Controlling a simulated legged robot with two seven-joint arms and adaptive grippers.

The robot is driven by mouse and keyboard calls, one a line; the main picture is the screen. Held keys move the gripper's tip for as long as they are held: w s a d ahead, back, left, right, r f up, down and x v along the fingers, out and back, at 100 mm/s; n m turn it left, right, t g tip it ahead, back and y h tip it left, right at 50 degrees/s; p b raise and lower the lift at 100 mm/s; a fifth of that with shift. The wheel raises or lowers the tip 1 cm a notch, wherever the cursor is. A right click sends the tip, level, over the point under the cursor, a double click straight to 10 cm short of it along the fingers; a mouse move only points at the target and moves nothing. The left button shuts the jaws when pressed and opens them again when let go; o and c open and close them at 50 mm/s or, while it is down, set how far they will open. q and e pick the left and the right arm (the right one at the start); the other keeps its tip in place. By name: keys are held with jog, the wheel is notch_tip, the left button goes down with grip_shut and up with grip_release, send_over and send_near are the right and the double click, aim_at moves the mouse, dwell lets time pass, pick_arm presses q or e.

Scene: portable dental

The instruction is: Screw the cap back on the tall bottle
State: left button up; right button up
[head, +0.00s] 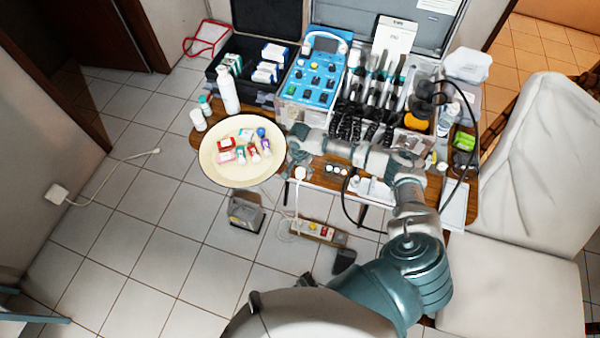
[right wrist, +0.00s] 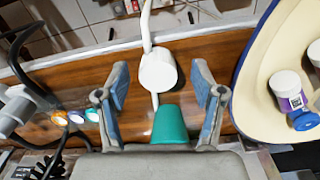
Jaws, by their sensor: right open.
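A tall white bottle (head: 229,92) stands upright at the back left of the table, behind the round cream tray (head: 212,172). I cannot tell from here whether its top is bare. My right gripper (head: 297,152) is low over the table's front edge, just right of the tray and well apart from the bottle. In the right wrist view its two fingers (right wrist: 160,100) are spread with nothing gripped. A teal tapered piece (right wrist: 170,125), perhaps the cap, shows between them, near a white round piece (right wrist: 158,71) with a white cord. My left gripper is not in view.
The tray holds several small vials and boxes, including a blue-capped vial (right wrist: 290,92). A small teal-capped bottle (head: 205,104) and a white jar (head: 198,121) stand left of the tall bottle. A blue control unit (head: 312,75) and black instrument rack crowd the back. A white chair (head: 535,150) is at right.

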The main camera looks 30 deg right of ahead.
jog(key=shift+a+r, duration=0.1)
jog(key=shift+a, duration=0.05)
jog(key=shift+d, duration=0.4)
jog(key=c, duration=0.8)
jog(key=shift+d, duration=0.1)
